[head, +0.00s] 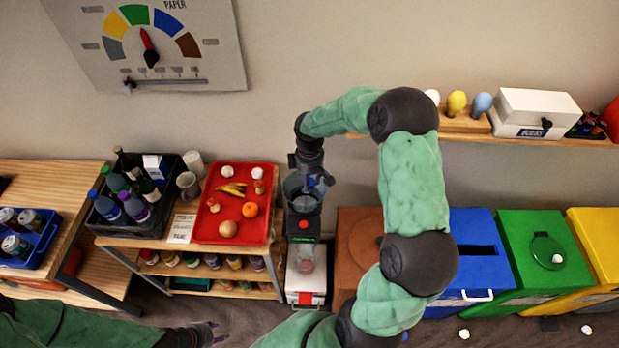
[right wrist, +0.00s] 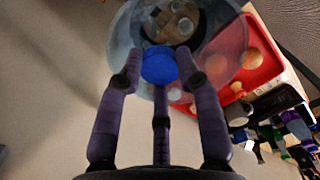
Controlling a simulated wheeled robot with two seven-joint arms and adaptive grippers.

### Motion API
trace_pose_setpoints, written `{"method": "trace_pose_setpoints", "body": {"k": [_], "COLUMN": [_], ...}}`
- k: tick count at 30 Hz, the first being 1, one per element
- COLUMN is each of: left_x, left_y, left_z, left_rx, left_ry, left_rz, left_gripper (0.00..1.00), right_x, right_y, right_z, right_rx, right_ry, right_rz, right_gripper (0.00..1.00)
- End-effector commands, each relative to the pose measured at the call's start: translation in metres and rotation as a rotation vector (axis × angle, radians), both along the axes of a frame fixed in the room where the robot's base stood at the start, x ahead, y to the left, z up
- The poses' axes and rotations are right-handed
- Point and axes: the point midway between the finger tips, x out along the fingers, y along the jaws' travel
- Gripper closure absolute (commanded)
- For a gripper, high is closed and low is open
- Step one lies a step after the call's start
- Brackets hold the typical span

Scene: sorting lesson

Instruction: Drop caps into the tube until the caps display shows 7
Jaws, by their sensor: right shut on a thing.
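My right gripper (head: 308,184) is over the mouth of the clear tube (head: 301,198). In the right wrist view my right gripper (right wrist: 160,72) is shut on a blue cap (right wrist: 159,65), which it holds at the rim of the tube (right wrist: 122,62). Several pale round things, apparently caps, lie at the bottom of the tube. The tube stands on a dark stand with a red button (head: 304,225). I cannot make out a caps display or its number. My left gripper (head: 213,331) is at the bottom left, low and far from the tube; its finger opening is unclear.
A red tray (head: 212,232) with fruit and a dark crate (head: 115,222) of bottles stand left of the tube. Blue (head: 478,225), green (head: 520,230) and yellow (head: 600,225) bins stand at right. A wall shelf (head: 455,124) is above them. Small pale things lie on the floor.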

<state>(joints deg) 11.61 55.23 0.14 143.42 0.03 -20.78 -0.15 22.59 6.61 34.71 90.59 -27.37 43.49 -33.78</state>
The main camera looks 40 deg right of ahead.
Motion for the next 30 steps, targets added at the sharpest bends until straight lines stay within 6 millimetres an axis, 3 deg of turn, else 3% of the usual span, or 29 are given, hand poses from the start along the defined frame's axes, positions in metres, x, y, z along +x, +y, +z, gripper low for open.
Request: {"method": "trace_pose_setpoints", "body": {"k": [5,6,9,22,30], "left_x": [0.000,0.000,0.000,0.000,0.000], "left_y": [0.000,0.000,0.000,0.000,0.000], "left_z": [0.001,0.001,0.001,0.001,0.001], "left_rx": [0.000,0.000,0.000,0.000,0.000], "left_ry": [0.000,0.000,0.000,-0.001,0.000], "left_rz": [0.000,0.000,0.000,0.000,0.000], "left_gripper": [0.60,0.60,0.60,0.60,0.60], "right_x": [0.000,0.000,0.000,0.001,0.001], "right_y": [0.000,0.000,0.000,-0.001,0.000], "right_z": [0.001,0.001,0.001,0.008,0.055], "right_rx": [0.000,0.000,0.000,-0.001,-0.002], "right_ry": [0.000,0.000,0.000,-0.002,-0.004], "right_rz": [0.000,0.000,0.000,0.000,0.000], "right_gripper": [0.74,0.59,0.37,0.37,0.37]}}
